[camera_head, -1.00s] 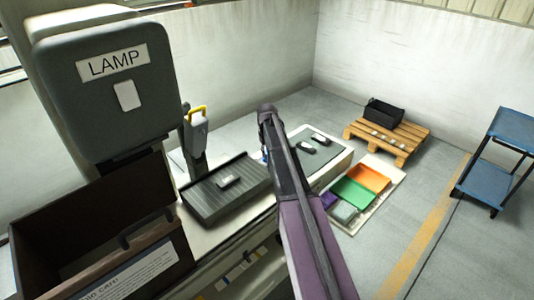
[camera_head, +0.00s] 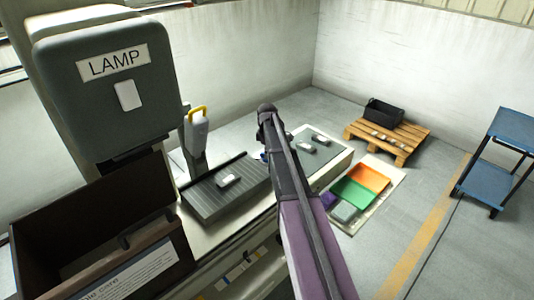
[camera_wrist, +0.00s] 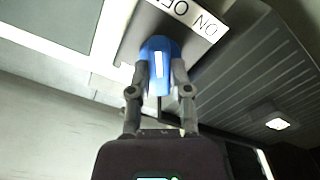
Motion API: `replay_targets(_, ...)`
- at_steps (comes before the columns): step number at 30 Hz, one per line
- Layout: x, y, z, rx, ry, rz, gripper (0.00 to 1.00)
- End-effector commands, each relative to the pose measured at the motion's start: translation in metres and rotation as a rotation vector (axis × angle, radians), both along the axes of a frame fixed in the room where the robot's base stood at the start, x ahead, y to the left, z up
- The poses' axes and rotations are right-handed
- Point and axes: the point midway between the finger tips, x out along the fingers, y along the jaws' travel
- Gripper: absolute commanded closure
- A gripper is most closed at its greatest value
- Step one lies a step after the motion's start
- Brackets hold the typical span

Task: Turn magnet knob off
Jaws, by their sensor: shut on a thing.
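The magnet knob (camera_wrist: 159,66) is blue with a white pointer stripe and shows in the wrist view, below a white ON/OFF label (camera_wrist: 190,14). The label appears upside down, with ON at its right and OFF at its left. The stripe runs nearly straight up and down in the picture. My gripper (camera_wrist: 160,78) is shut on the knob, with one finger on each side. In the head view my arm hides most of the knob. The dark ribbed magnet plate (camera_head: 200,201) lies on the machine table, with a small light-grey block (camera_head: 228,181) on it.
A LAMP box (camera_head: 105,90) and an open brown box (camera_head: 60,262) stand at the left. A yellow-handled device (camera_head: 197,130) stands behind the plate. Small blocks lie on a dark mat (camera_head: 325,152) at the right. Coloured trays, a pallet (camera_head: 392,140) and a blue cart (camera_head: 500,150) are beyond.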

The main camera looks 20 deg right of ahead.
Motion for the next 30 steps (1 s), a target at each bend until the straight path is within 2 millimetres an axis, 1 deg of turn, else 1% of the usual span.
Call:
replay_targets(3, -0.0005, 0.0006, -0.0003, 0.001, 0.001, 0.080, 1.00)
replay_targets(10, -0.0003, 0.0015, -0.0002, 0.001, 0.001, 0.181, 1.00)
replay_targets(16, -0.0002, 0.0016, -0.0002, 0.000, 0.001, 0.211, 1.00)
replay_targets(26, -0.0003, 0.0017, -0.0002, 0.000, 0.001, 0.213, 1.00)
replay_targets(27, -0.0003, 0.0017, -0.0002, 0.000, 0.001, 0.213, 0.66)
replay_targets(30, -0.0002, 0.0016, -0.0002, 0.000, 0.001, 0.212, 0.40)
